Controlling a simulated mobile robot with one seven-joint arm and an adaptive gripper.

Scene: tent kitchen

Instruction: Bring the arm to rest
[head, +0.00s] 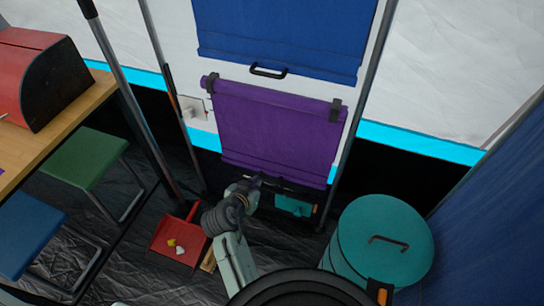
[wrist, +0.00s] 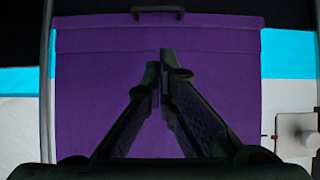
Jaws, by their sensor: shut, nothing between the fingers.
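My arm reaches forward from the bottom of the head view. My gripper (head: 258,181) is at the lower edge of a purple fabric panel (head: 275,130), small and dark there. In the wrist view my gripper (wrist: 160,62) has its two fingers together at the tips with nothing between them. The purple panel (wrist: 85,100) fills the middle of the wrist view behind the fingers, with a dark handle (wrist: 158,12) at its edge. I cannot tell whether the fingertips touch the panel.
A teal lidded bin (head: 385,235) stands right of my arm. A red dustpan (head: 180,240) with small bits lies on the floor to the left. Green (head: 85,157) and blue (head: 32,232) stools stand by a wooden table (head: 50,140). A blue panel (head: 285,35) hangs above the purple one.

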